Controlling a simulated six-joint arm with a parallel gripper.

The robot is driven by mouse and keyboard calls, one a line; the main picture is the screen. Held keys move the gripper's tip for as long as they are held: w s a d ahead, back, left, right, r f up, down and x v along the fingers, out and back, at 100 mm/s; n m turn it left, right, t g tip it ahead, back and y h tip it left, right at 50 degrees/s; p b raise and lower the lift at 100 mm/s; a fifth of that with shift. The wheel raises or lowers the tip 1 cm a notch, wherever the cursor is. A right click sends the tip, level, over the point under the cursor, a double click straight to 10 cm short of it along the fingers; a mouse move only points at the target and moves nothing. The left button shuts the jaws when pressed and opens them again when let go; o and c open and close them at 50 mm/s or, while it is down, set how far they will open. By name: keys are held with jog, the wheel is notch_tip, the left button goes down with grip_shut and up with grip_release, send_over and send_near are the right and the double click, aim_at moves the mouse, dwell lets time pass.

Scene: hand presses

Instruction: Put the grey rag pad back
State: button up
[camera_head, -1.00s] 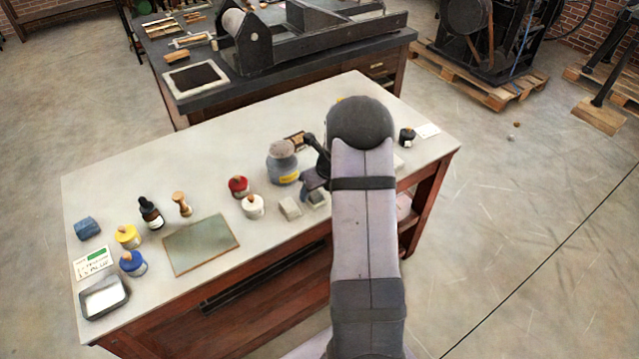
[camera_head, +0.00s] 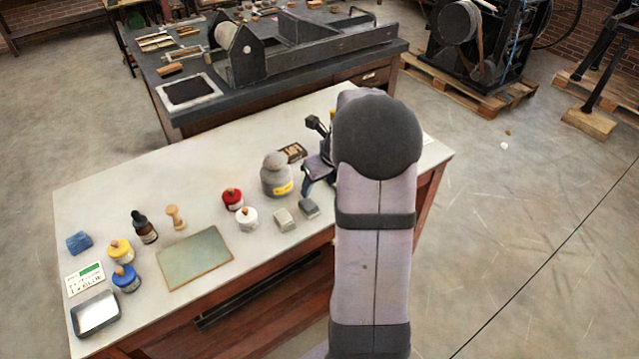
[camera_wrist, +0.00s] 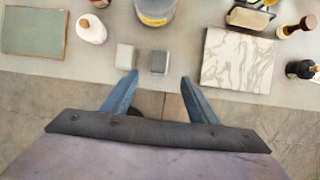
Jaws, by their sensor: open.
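Two small block-shaped pads stand side by side near the table's front edge, a small gap between them. The darker grey one, which I take as the grey rag pad (camera_head: 309,207), is on the right; a paler beige-grey pad (camera_head: 284,219) is on the left. In the wrist view the grey pad (camera_wrist: 159,62) lies beyond my fingertips, between their lines, and the pale pad (camera_wrist: 124,57) is left of it. My gripper (camera_wrist: 159,76) is open with nothing between its blue fingers. In the head view it is partly hidden behind my arm.
A grey jar (camera_head: 276,175) with a yellow label stands behind the pads, a white bottle (camera_head: 246,217) to their left. A marbled slab (camera_wrist: 237,60) lies to the right in the wrist view. A green mat (camera_head: 195,258) and a blue pad (camera_head: 79,242) lie farther left.

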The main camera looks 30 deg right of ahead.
jog(key=s+a+n+g, duration=0.1)
jog(key=s+a+n, duration=0.3)
jog(key=a+n, duration=0.45)
jog(key=s+a+n+g, duration=0.2)
jog(key=s+a+n, duration=0.2)
jog(key=a+n, duration=0.4)
jog(key=s+a+n, duration=0.3)
jog(key=s+n, duration=0.3)
jog(key=n, duration=0.3)
jog(key=s+a+f+n+g, duration=0.1)
jog(key=s+a+n, duration=0.2)
jog(key=s+n, duration=0.4)
jog(key=shift+a+f+n+g, duration=0.25)
jog(key=shift+n+g, duration=0.05)
jog(key=shift+n, duration=1.45)
